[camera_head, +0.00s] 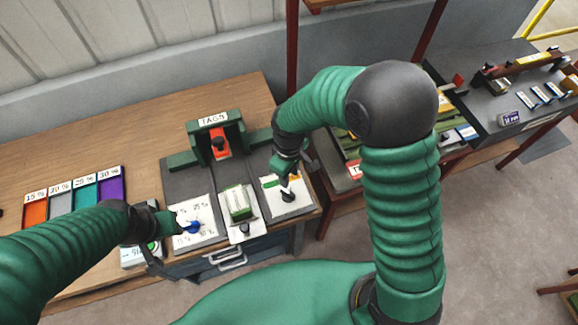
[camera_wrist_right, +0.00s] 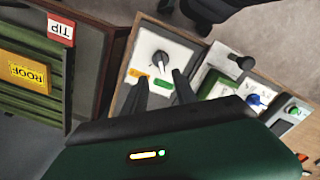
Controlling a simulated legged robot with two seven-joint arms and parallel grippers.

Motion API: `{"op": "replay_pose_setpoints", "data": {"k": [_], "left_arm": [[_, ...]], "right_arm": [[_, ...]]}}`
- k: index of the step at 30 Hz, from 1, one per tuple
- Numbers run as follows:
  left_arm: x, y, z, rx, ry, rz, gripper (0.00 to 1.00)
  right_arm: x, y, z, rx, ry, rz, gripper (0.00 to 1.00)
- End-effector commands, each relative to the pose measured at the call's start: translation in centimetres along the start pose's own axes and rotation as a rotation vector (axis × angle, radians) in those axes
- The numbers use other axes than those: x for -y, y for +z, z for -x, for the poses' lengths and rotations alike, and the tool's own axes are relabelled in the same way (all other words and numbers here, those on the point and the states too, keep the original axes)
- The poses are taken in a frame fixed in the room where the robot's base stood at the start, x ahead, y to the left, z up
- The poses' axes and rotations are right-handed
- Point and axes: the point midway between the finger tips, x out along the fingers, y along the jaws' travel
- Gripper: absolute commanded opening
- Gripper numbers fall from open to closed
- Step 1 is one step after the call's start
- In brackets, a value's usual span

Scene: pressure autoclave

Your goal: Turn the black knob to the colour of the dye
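The black knob (camera_head: 287,196) sits on a white plate at the right of the console. In the right wrist view, the black knob (camera_wrist_right: 159,63) has a pale pointer line, with an orange label (camera_wrist_right: 138,73) and a green label (camera_wrist_right: 163,85) beside it. My right gripper (camera_head: 287,172) is just above that plate; in the wrist view its two fingers (camera_wrist_right: 162,80) are apart, with nothing between them, short of the knob. My left gripper (camera_head: 165,232) is beside the blue knob (camera_head: 193,227) on the left plate; its fingers are partly hidden. I cannot identify the dye.
A green block (camera_head: 239,204) and a small dark knob (camera_head: 244,229) are on the middle panel. Behind stands a TAGS holder (camera_head: 213,120) with an orange piece (camera_head: 219,144). Coloured trays marked with percentages (camera_head: 84,192) lie left. A shelf table (camera_head: 505,88) stands right.

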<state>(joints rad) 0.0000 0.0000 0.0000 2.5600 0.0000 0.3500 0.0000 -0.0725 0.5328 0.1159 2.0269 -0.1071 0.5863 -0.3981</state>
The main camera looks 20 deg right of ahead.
Motion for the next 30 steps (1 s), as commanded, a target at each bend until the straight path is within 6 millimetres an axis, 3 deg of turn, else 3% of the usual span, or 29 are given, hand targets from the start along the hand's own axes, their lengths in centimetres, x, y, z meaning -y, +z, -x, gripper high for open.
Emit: {"op": "replay_pose_setpoints", "data": {"k": [3, 7, 23, 26, 30], "left_arm": [[0.0, 0.1, -0.4, 0.0, 0.0, 0.0, 0.36], [0.0, 0.1, -0.5, 0.0, 0.0, 0.0, 0.36], [0.0, 0.1, -0.6, 0.0, 0.0, 0.0, 0.36], [0.0, 0.4, -1.8, 0.0, 0.0, 0.0, 0.36], [0.0, 1.0, -4.3, 0.001, 0.0, 0.0, 0.36]], "right_arm": [[-0.1, -0.1, 2.9, -0.004, 0.003, -0.001, 0.34], [-0.1, -0.1, 4.7, -0.001, 0.001, 0.0, 0.34], [-0.1, 0.0, 5.3, 0.0, 0.001, -0.004, 0.34], [-0.2, 1.8, 4.4, -0.027, 0.019, -0.096, 0.34], [-0.2, 7.2, 2.4, -0.128, 0.062, -0.396, 0.34]]}}
